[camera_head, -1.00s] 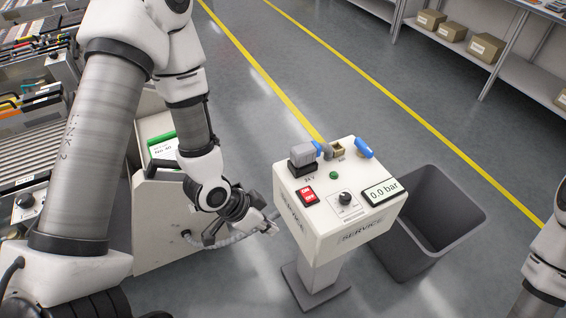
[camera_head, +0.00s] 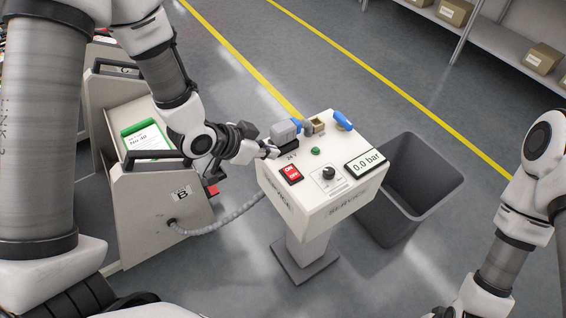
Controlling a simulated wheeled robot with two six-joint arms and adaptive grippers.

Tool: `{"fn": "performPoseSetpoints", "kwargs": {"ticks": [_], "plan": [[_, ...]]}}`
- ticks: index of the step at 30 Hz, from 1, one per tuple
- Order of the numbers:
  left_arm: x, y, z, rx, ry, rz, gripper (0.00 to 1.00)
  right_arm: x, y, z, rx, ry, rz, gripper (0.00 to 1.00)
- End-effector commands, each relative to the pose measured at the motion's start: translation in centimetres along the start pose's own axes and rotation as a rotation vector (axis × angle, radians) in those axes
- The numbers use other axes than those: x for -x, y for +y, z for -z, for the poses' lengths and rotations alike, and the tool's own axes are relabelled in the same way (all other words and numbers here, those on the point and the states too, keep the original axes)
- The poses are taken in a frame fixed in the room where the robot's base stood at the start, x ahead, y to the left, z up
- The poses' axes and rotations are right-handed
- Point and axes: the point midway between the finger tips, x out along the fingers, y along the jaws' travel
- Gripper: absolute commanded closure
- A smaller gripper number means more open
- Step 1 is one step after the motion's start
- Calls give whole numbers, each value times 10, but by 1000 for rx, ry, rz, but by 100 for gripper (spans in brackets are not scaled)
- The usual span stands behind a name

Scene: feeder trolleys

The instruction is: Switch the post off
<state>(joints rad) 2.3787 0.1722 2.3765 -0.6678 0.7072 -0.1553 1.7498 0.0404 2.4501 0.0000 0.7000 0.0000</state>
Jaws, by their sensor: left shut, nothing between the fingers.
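The service post (camera_head: 318,210) is a white box on a grey stand in the middle of the view. On its top are a red on/off switch (camera_head: 291,173), a black knob (camera_head: 328,173), a green lamp (camera_head: 315,151) and a display reading 0.0 bar (camera_head: 365,162). A grey plug (camera_head: 284,131) sits at the back left, by the 24 V label. My left gripper (camera_head: 274,153) is shut at the left edge of the box top, just behind the switch and close to the plug. Whether it touches anything I cannot tell. My right arm shows at the right; its gripper is not visible.
A blue lever (camera_head: 343,119) and a brass fitting (camera_head: 318,127) stand at the back of the post. A grey bin (camera_head: 440,192) stands right of it. A trolley (camera_head: 160,208) with a hose (camera_head: 225,228) is at the left. Shelves with boxes (camera_head: 455,12) stand behind.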

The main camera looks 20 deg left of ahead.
Motion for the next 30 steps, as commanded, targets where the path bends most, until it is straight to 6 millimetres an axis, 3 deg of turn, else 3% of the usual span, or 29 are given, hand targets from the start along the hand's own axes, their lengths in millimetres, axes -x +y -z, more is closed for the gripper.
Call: {"fn": "performPoseSetpoints", "kwargs": {"ticks": [7, 12, 30], "plan": [[-55, 2, 0, -3, -3, -4, 100, 7, 0, 0, 1, 0, 0, 3], [-75, 1, -20, 3, -1, -3, 100, 10, 0, 0, 0, 0, 0, 3], [-86, -1, -32, 1, 0, -1, 100, 8, 0, 0, 0, 0, 0, 3]]}}
